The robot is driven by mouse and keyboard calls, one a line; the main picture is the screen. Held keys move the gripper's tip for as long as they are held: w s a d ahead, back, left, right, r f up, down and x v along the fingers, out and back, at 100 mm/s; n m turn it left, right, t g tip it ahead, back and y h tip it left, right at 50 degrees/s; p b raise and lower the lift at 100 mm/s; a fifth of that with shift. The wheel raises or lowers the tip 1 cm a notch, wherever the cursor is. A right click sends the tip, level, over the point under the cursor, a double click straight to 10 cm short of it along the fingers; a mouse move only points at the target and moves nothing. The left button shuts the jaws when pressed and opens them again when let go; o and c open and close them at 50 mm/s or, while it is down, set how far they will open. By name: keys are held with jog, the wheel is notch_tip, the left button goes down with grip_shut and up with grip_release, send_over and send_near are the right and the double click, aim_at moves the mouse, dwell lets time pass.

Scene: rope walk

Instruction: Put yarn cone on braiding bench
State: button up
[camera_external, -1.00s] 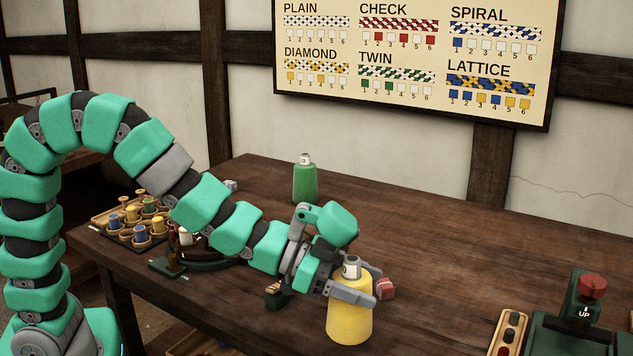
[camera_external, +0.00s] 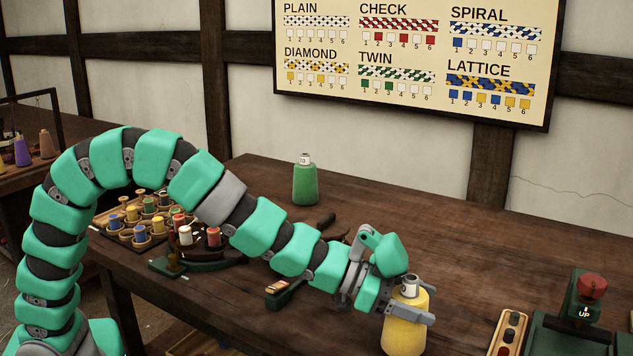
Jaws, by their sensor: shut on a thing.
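The yellow yarn cone (camera_external: 403,336) with a pale grey top is upright at the front of the wooden bench, low in the picture. My gripper (camera_external: 412,312) is shut on it, with a grey finger across its upper body. The cone's lower end lies near the frame's bottom edge, and I cannot tell whether it touches the wood. The dark wooden bench top (camera_external: 480,240) lies behind and around it; I cannot tell if this is the braiding bench.
A green cone (camera_external: 305,183) stands at the back. A tray of coloured bobbins (camera_external: 140,218) is at the left, beside a dark round device (camera_external: 215,255). A green machine with a red knob (camera_external: 592,286) stands at right. A pattern board (camera_external: 412,58) hangs on the wall.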

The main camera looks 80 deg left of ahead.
jog(key=shift+f, duration=0.4)
jog(key=shift+r, duration=0.1)
jog(key=o, duration=1.1)
